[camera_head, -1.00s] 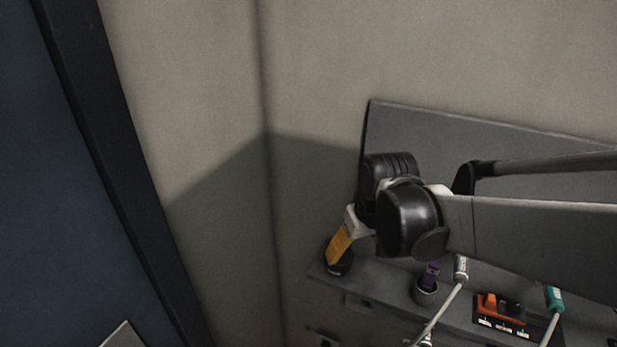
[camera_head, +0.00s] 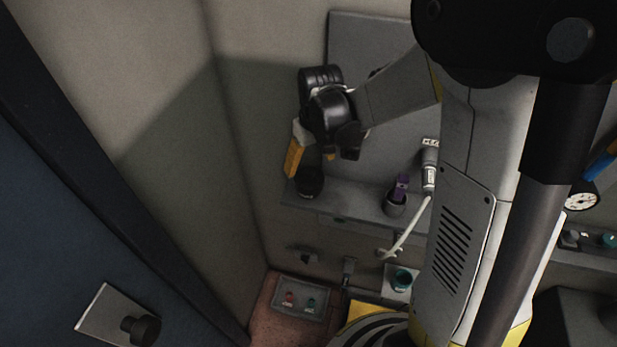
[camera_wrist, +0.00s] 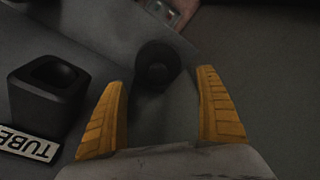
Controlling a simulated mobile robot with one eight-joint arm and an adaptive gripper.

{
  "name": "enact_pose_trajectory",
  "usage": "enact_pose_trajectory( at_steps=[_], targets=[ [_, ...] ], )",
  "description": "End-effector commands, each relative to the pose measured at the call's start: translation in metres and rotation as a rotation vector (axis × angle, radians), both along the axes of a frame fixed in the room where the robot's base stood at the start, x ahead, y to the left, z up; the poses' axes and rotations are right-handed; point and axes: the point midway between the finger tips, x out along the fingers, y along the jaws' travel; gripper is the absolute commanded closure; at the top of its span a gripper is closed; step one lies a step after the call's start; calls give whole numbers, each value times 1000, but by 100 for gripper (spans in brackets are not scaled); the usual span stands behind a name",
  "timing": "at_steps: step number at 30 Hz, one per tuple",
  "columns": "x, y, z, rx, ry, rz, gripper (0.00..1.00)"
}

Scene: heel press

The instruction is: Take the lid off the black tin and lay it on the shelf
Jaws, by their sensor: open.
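The black tin (camera_head: 309,183) stands on the left end of the grey shelf (camera_head: 352,199). In the wrist view the round black tin with a small knob on its lid (camera_wrist: 157,62) lies just beyond my fingertips, roughly midway between them. The lid appears to be on the tin. My gripper (camera_head: 308,166) is open and empty, its yellow fingers pointing down at the tin. The wrist view shows both fingers of my gripper (camera_wrist: 161,76) spread apart. I cannot tell from these views whether either finger touches the tin.
In the wrist view a dark square holder (camera_wrist: 46,90) sits left of my fingers, beside a "TUBE" label (camera_wrist: 28,144). A tray with red and green knobs (camera_head: 300,297) is below.

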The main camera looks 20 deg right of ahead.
Motion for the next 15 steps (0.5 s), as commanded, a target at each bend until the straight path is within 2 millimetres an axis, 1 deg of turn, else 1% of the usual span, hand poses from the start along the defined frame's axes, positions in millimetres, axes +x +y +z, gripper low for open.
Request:
enact_pose_trajectory(
  at_steps=[1,7,12,15],
  targets=[
    [2,0,-9,0,0,0,16],
    [3,0,-25,0,0,0,16],
    [6,-2,-53,0,-1,0,16],
    [7,-2,-64,0,-1,0,16]
  ],
)
